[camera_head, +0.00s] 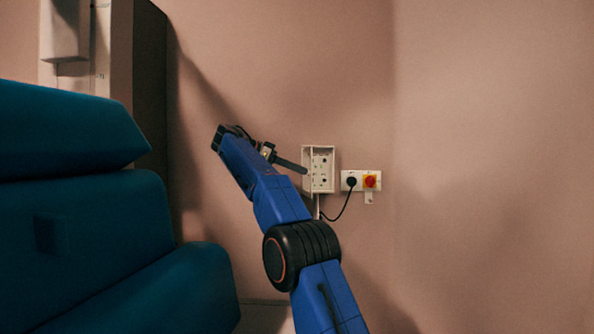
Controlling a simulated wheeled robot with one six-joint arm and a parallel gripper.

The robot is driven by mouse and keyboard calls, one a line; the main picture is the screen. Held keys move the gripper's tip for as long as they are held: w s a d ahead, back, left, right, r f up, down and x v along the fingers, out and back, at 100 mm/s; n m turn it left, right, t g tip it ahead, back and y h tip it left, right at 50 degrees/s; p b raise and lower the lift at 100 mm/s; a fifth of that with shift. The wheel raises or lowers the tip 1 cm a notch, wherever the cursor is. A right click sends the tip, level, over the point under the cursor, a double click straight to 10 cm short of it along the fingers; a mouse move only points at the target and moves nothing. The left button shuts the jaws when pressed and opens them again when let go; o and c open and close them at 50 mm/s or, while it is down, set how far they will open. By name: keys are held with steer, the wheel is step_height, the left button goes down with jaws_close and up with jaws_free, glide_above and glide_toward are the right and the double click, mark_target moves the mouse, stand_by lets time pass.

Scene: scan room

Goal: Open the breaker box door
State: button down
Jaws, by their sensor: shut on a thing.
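The breaker box (323,170) is a small white box on the pink wall, right of the picture's middle. Its front shows a pale panel with several dark round spots. A narrow pale strip along its left side looks like its door (307,185), standing open at an angle, though it is small in view. My gripper (304,170) reaches in from the left, with its dark finger tips at this left side. It is shut on the door there. The exact grip is too small to see.
A white socket plate with a black plug (351,182) and a red-and-yellow switch (370,181) sits right of the box. A black cable (340,211) loops below. Blue padded seating (90,220) fills the left. The wall at right is clear.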

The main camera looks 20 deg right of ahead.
steer(key=c, duration=1.7)
jaws_free()
steer(key=shift+f, duration=0.1)
